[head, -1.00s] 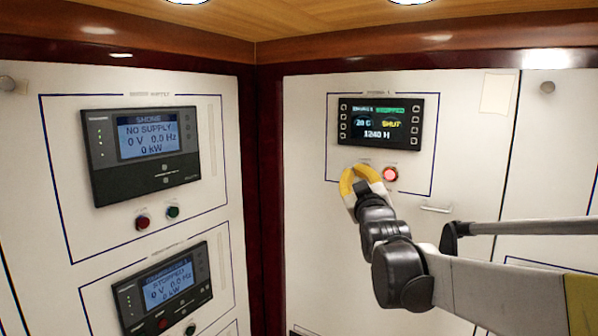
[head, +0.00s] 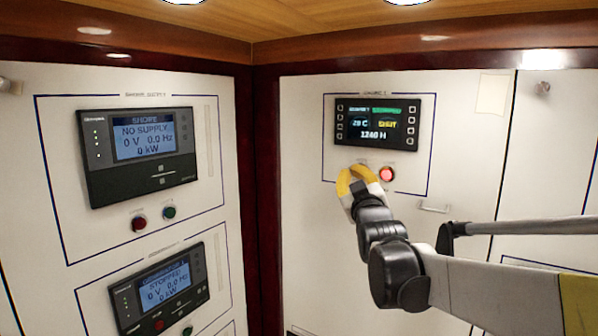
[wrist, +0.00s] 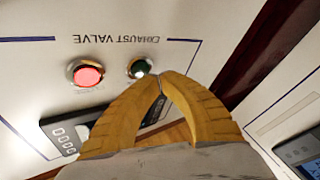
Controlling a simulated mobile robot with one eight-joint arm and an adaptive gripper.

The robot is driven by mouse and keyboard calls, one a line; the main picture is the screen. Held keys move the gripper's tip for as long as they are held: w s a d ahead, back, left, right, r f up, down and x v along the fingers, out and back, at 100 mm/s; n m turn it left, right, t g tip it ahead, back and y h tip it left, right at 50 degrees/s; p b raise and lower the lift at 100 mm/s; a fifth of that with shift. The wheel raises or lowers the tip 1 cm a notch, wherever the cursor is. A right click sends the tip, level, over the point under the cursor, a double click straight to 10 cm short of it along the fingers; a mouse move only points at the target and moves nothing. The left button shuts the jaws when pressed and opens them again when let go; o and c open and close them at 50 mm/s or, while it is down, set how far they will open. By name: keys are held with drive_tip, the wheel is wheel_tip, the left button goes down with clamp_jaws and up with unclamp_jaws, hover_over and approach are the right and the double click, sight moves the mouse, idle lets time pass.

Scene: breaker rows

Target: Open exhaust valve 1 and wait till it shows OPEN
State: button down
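The exhaust valve panel's display (head: 377,123) is on the right wall and reads SHUT in yellow, 28 C and 1240 H. Below it a red button (head: 387,174) is lit; it also shows lit in the wrist view (wrist: 87,74). A dark green button (wrist: 140,68) sits beside it under an upside-down EXHAUST VALVE label (wrist: 115,39). My gripper (head: 351,171) has yellow fingers, closed together at the tips and empty. In the wrist view the fingertips (wrist: 163,76) are right by the green button; I cannot tell if they touch it. In the head view my gripper hides the green button.
On the left wall a shore display (head: 143,137) reads NO SUPPLY, with a red button (head: 138,223) and a green button (head: 169,212) below. A lower display (head: 164,285) reads STOPPED. A small handle (head: 433,208) is right of my gripper.

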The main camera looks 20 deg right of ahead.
drive_tip(key=shift+w+d, duration=0.3)
drive_tip(key=shift+d, duration=0.05)
drive_tip(key=shift+w+d, duration=0.25)
drive_tip(key=shift+d, duration=0.1)
idle(0.9)
drive_tip(key=shift+s+a, duration=0.1)
drive_tip(key=shift+a, duration=0.05)
drive_tip(key=shift+s+a, duration=0.45)
drive_tip(key=shift+a, duration=0.1)
drive_tip(key=shift+s+a, duration=0.75)
drive_tip(key=shift+a, duration=0.25)
drive_tip(key=shift+s+a, duration=0.75)
drive_tip(key=shift+a, duration=0.2)
